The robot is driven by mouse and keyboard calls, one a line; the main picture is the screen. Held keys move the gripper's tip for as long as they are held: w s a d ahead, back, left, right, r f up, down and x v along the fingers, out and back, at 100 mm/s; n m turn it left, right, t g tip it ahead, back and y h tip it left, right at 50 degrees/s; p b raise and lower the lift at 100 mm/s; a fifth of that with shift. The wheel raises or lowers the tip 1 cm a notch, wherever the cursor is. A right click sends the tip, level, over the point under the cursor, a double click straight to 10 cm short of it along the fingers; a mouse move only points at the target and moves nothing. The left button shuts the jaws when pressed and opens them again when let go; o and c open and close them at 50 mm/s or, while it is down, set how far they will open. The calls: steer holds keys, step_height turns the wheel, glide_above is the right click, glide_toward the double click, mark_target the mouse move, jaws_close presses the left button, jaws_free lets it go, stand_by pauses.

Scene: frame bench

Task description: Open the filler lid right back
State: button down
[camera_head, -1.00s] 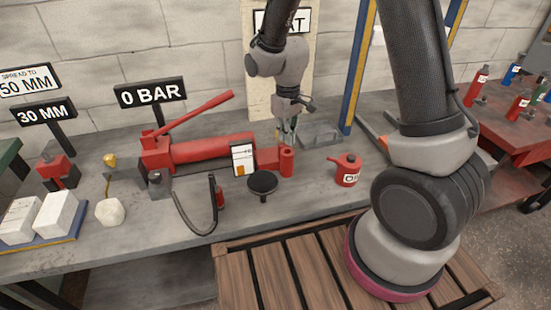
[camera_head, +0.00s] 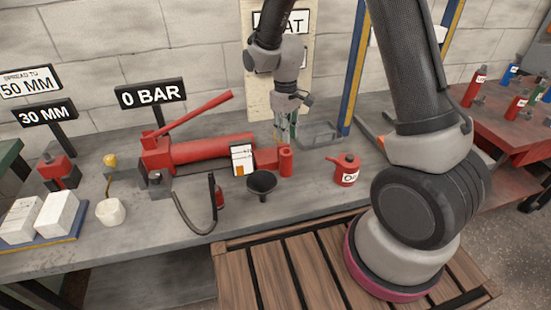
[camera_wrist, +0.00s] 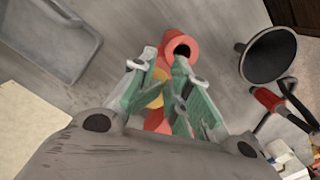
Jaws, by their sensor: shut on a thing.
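The filler is a red upright neck (camera_head: 286,162) beside a red block (camera_head: 266,158) at the right end of the red pump (camera_head: 205,149). In the wrist view its dark round mouth (camera_wrist: 182,48) shows uncovered just past my fingertips. My gripper (camera_head: 283,133) is behind the neck in the head view, pointing down. In the wrist view my gripper (camera_wrist: 162,62) is shut on a yellow part (camera_wrist: 154,92), which looks like the filler lid and is mostly hidden between the green fingers. The lid's hinge cannot be made out.
A black funnel (camera_head: 262,182) stands in front of the neck, with a white card (camera_head: 241,160) to its left. A red oil can (camera_head: 347,171) is to the right. A grey tray (camera_head: 319,134) lies behind, near a blue and yellow post (camera_head: 358,70).

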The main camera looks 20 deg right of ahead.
steer(key=w, duration=0.1)
steer(key=w+a, duration=0.1)
steer(key=shift+w+r+t, duration=0.35)
steer(key=shift+r+t, duration=0.05)
steer(key=shift+w+r, duration=0.2)
steer(key=shift+r, duration=0.4)
steer(key=shift+w+r, duration=0.15)
steer(key=shift+r, duration=0.4)
steer(key=shift+s+r, duration=0.2)
steer(key=shift+r, duration=1.05)
steer(key=shift+s+r, duration=0.15)
steer(key=shift+r, duration=1.1)
steer(key=shift+s+d+f, duration=0.1)
steer(key=shift+s+d, duration=0.05)
steer(key=shift+s, duration=0.15)
steer(key=s+d+r+m+t, duration=0.1)
steer(key=s+d+r+m, duration=0.1)
steer(key=s+d+r, duration=0.3)
steer(key=s+d+r+m+t, duration=0.1)
steer(key=s+d+r, duration=0.3)
steer(key=s, duration=0.8)
steer(key=s+d+r+m+t, duration=0.2)
steer(key=s+d+r, duration=0.3)
steer(key=s+r, duration=0.3)
steer(key=shift+s+d+r+m, duration=0.2)
steer(key=shift+d+m, duration=0.15)
steer(key=shift+m, duration=0.15)
